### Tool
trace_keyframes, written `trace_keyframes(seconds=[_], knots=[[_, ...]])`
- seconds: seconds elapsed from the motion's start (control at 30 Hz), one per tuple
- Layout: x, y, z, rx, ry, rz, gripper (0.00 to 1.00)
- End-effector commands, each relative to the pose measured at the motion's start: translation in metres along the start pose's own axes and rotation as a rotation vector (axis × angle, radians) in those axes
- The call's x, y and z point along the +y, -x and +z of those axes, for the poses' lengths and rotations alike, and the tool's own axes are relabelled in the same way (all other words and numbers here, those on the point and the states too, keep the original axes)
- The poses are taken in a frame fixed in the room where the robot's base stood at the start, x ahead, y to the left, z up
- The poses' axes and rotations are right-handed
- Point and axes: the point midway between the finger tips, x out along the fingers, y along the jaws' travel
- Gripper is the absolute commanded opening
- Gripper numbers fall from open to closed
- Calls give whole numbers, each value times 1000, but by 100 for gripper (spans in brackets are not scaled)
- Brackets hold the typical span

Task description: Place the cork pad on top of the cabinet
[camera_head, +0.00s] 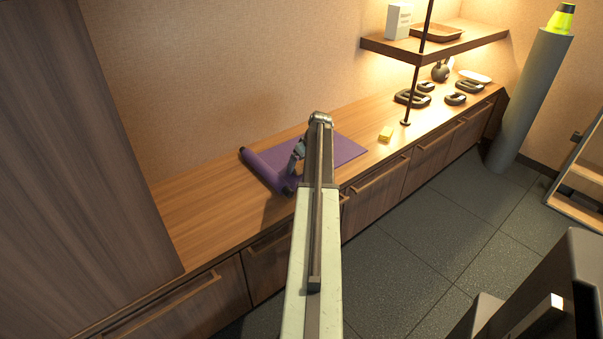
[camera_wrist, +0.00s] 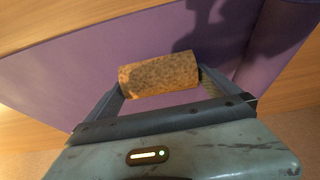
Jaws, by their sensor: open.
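The cork pad (camera_wrist: 160,75) is a speckled brown block in the wrist view, over the purple mat (camera_wrist: 120,45). My gripper (camera_wrist: 162,82) is open, with one finger at each end of the pad; I cannot tell whether the fingers touch it. Whether the pad rests on the mat is unclear. In the head view my gripper (camera_head: 298,158) is over the purple mat (camera_head: 343,150), which lies partly rolled on the long low wooden cabinet (camera_head: 205,205). My arm hides the pad there.
A tall wood panel (camera_head: 75,150) stands at left. The cabinet top left of the mat is clear.

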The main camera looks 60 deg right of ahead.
Motion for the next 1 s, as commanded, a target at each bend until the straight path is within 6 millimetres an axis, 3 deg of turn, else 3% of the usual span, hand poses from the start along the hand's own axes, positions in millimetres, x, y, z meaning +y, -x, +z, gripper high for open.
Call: trace_keyframes(seconds=[0.13, 0.3, 0.37, 0.67, 1.0], knots=[[0, 2, -1, 0, 0, 0, 100], [-1, 2, -1, 0, 1, 0, 53], [-1, 2, -1, 0, 1, 0, 45], [-1, 10, -5, 0, 1, -1, 45], [-2, 71, -30, 0, 2, -1, 45]])
